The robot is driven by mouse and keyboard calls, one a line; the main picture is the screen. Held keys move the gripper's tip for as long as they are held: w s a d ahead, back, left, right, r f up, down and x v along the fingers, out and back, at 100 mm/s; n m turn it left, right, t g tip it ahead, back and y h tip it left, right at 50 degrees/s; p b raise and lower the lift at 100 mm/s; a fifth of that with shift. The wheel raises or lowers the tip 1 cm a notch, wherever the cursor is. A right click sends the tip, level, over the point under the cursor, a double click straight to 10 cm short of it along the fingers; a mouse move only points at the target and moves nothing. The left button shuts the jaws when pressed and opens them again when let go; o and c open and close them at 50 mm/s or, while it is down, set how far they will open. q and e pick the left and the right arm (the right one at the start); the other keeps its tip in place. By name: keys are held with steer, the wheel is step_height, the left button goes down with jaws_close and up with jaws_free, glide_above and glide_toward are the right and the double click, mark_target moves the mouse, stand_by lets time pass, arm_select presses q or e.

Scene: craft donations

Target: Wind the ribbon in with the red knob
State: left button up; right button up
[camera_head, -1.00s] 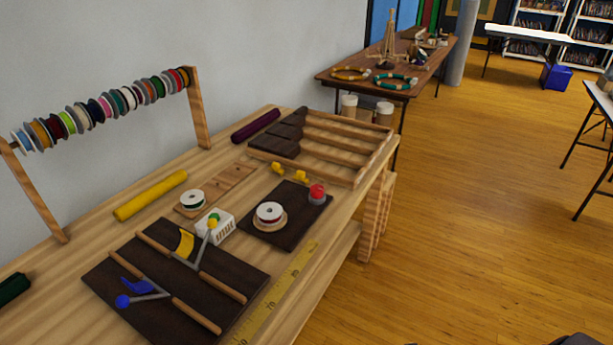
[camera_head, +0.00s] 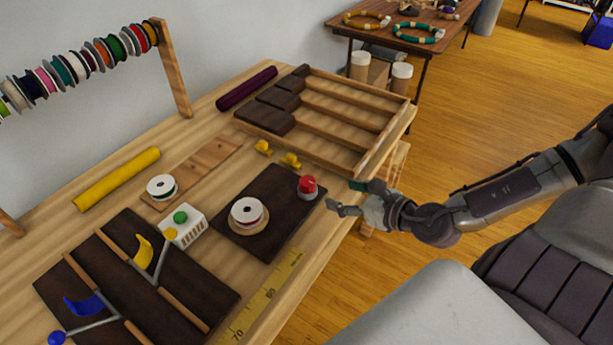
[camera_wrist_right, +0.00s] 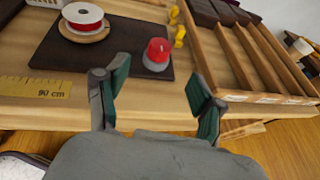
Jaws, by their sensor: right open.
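The red knob (camera_head: 307,186) sits on a grey base at the right corner of a dark board (camera_head: 282,229) on the workbench. A white spool with red ribbon (camera_head: 247,213) rests on a round wooden base on the same board. My right gripper (camera_head: 340,197) is open and empty, just right of the knob, near the bench's front edge. In the right wrist view the knob (camera_wrist_right: 158,52) shows ahead, between and beyond the open fingers (camera_wrist_right: 155,95). The spool (camera_wrist_right: 83,20) is further left there. My left gripper is not in view.
A wooden slotted tray (camera_head: 345,125) stands behind the knob. Small yellow pieces (camera_head: 290,160) lie near the board. A white box with a green button (camera_head: 182,226) and a lever board (camera_head: 130,275) are to the left. A yellow measuring tape (camera_head: 262,300) runs along the front edge.

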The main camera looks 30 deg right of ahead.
mark_target(311, 183)
steer(key=x, duration=0.4)
steer(key=shift+w+a, duration=0.1)
steer(key=shift+w, duration=0.15)
steer(key=p+x, duration=0.1)
steer(key=x, duration=0.7)
steer(key=shift+f, duration=0.1)
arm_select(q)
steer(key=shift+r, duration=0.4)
